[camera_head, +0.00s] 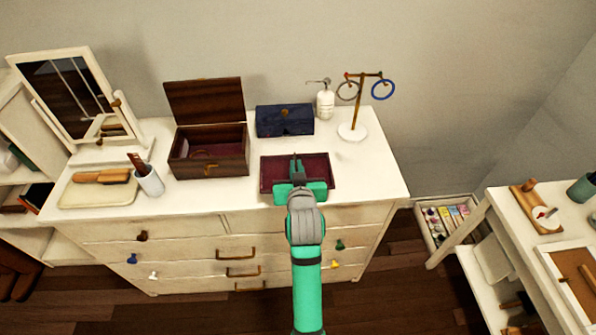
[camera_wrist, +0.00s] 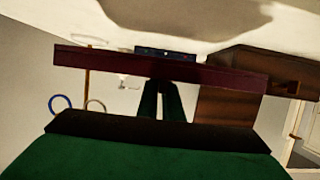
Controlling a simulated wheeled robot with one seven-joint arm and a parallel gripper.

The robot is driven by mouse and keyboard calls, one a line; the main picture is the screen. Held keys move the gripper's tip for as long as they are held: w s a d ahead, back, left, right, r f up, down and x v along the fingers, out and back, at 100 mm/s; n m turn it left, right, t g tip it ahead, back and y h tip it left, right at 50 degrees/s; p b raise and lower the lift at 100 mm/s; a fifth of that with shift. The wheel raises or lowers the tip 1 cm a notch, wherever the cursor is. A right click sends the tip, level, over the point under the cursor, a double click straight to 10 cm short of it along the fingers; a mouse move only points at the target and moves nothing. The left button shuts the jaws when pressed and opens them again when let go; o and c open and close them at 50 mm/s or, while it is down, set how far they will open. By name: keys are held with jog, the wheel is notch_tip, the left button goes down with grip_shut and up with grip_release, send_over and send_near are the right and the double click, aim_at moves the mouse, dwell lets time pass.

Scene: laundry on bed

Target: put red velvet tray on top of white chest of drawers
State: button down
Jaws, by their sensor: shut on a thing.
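The red velvet tray (camera_head: 318,170) is a shallow dark tray with a deep red lining, at the front of the top of the white chest of drawers (camera_head: 225,192). My gripper (camera_head: 296,168) is shut on its near edge. In the wrist view the tray (camera_wrist: 215,79) appears edge-on as a dark red bar, with my gripper's fingers (camera_wrist: 162,92) meeting it. The tray looks roughly level. I cannot tell whether it rests on the top or hangs just above it.
Behind the tray stand a blue box (camera_head: 285,121), a white dispenser (camera_head: 325,103) and a ring stand (camera_head: 352,131). An open wooden box (camera_head: 209,150) is close on its left. A mirror (camera_head: 72,95), brush (camera_head: 101,177) and cup (camera_head: 149,181) are further left. The chest's right end is clear.

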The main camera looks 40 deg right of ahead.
jog(key=d+f, duration=0.1)
jog(key=w+d+f, duration=0.1)
jog(key=f, duration=0.1)
jog(key=shift+w, duration=0.2)
jog(key=shift+w+d+f, duration=0.1)
jog(key=shift+f, duration=0.5)
jog(key=shift+w+d+f, duration=0.1)
jog(key=shift+f, duration=1.15)
jog(key=c, duration=2.3)
grip_release()
jog(key=shift+f, duration=0.15)
jog(key=o, duration=0.4)
jog(key=shift+a, duration=0.1)
